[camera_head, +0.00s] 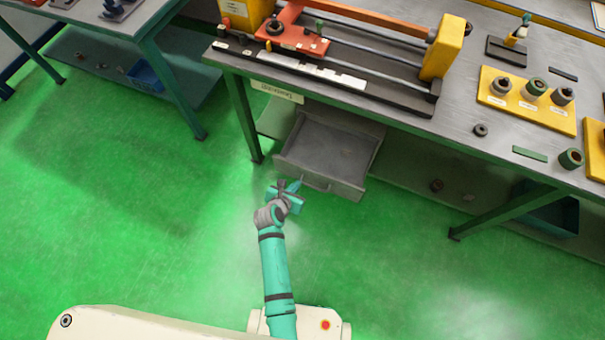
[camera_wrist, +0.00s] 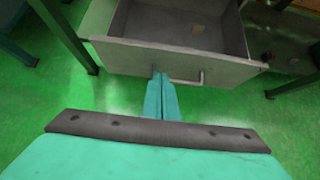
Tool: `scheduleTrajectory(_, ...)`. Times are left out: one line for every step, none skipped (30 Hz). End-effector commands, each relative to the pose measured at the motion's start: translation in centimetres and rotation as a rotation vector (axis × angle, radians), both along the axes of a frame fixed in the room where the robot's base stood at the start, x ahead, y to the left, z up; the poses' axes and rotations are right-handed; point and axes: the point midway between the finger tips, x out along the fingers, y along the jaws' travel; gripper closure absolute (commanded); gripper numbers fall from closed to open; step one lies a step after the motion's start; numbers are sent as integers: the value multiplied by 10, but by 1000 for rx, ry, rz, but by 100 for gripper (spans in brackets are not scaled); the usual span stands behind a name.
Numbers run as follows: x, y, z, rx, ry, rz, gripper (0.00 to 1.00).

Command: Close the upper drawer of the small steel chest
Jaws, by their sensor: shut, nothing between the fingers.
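The small steel chest stands under the workbench, and its upper drawer (camera_head: 330,150) is pulled out toward me. My gripper (camera_head: 293,186) is shut and empty at the drawer front, left of the handle. In the wrist view the closed fingers (camera_wrist: 161,78) reach the drawer front; I cannot tell whether they touch it. The chest body is mostly hidden by the bench.
The workbench (camera_head: 460,130) overhangs the chest and carries a winding machine and yellow part holders. Bench legs (camera_head: 245,118) stand left and right of the drawer. A blue bin (camera_head: 548,210) is under the bench at right. The green floor in front is clear.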

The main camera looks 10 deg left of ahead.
Motion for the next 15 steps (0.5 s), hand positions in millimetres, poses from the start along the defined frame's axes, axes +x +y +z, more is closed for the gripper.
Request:
scheduleTrajectory(8,-3,-6,-1,0,-1,100)
scheduleTrajectory(12,-4,-10,-1,0,-1,100)
scheduleTrajectory(17,-5,-15,-2,2,-1,100)
scheduleTrajectory(21,-6,-19,-1,-1,-1,100)
scheduleTrajectory(24,-7,-22,-1,0,-1,100)
scheduleTrajectory(30,-8,-22,0,-1,-1,100)
scheduleTrajectory(35,-10,-22,0,-2,-1,100)
scheduleTrajectory(40,-11,-21,1,-2,-1,100)
scheduleTrajectory(44,-12,-21,2,-2,-2,100)
scheduleTrajectory(47,-13,-22,1,-1,-1,100)
scheduleTrajectory(50,-13,-22,1,-1,-1,100)
scheduleTrajectory(53,-14,-22,1,-1,-1,100)
scheduleTrajectory(55,-15,-22,2,-2,-1,100)
scheduleTrajectory(57,-15,-22,2,-2,-1,100)
scheduleTrajectory(59,-16,-22,2,-1,-1,100)
